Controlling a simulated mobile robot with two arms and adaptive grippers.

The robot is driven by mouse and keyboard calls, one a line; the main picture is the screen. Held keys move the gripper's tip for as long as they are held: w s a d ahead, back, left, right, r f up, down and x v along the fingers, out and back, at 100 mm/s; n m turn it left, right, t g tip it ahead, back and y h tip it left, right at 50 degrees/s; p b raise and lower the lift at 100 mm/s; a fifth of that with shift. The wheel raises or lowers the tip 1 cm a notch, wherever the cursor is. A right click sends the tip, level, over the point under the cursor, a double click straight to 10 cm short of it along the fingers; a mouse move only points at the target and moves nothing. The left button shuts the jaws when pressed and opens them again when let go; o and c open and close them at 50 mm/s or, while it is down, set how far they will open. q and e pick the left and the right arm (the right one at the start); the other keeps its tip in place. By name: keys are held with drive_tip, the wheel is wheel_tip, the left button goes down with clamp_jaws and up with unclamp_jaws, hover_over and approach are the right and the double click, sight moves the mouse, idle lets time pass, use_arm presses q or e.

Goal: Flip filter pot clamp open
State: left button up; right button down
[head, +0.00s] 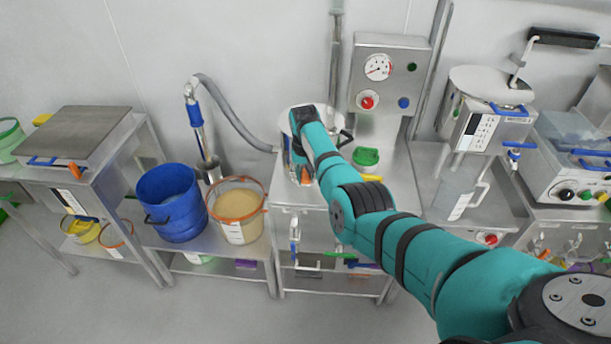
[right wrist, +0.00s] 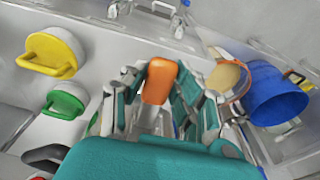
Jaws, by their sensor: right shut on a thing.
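My right gripper (head: 302,172) is over the left part of the steel bench by the gauge panel. In the right wrist view its fingers (right wrist: 157,100) are closed around an orange clamp lever (right wrist: 161,80), which stands up between them. A bit of the orange also shows in the head view (head: 305,176). The filter pot (head: 288,120) is mostly hidden behind my gripper and forearm; a pale rim shows. A black handle (head: 346,136) sticks out to the right. The lever's joint with the pot is hidden. My left gripper is not in view.
A green-lidded item (head: 366,157) and a yellow one (head: 368,177) sit right of the gripper. A panel (head: 388,75) with a gauge stands behind. A blue bucket (head: 172,203) and a tan-filled tub (head: 238,208) stand left. A grey hose (head: 235,115) arches down toward the bench.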

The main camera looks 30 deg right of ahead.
sight(307, 176)
drive_tip(key=shift+w+d+r, duration=0.25)
drive_tip(key=shift+w+r, duration=0.05)
drive_tip(key=shift+r, duration=0.15)
drive_tip(key=shift+w+d+r, duration=0.25)
drive_tip(key=shift+r, duration=0.15)
drive_tip(key=c, duration=1.3)
unclamp_jaws()
drive_tip(key=o, duration=0.3)
drive_tip(key=shift+w+d+f, duration=0.1)
drive_tip(key=shift+w+f, duration=0.1)
drive_tip(key=shift+f, duration=0.3)
drive_tip(key=shift+s+r, duration=0.15)
drive_tip(key=shift+a+r, duration=0.25)
drive_tip(key=shift+r, duration=0.1)
wheel_tip(307, 176, up, 11)
drive_tip(key=s, duration=0.1)
drive_tip(key=shift+s+a, duration=0.15)
drive_tip(key=shift+a, duration=0.1)
drive_tip(key=shift+c, duration=0.3)
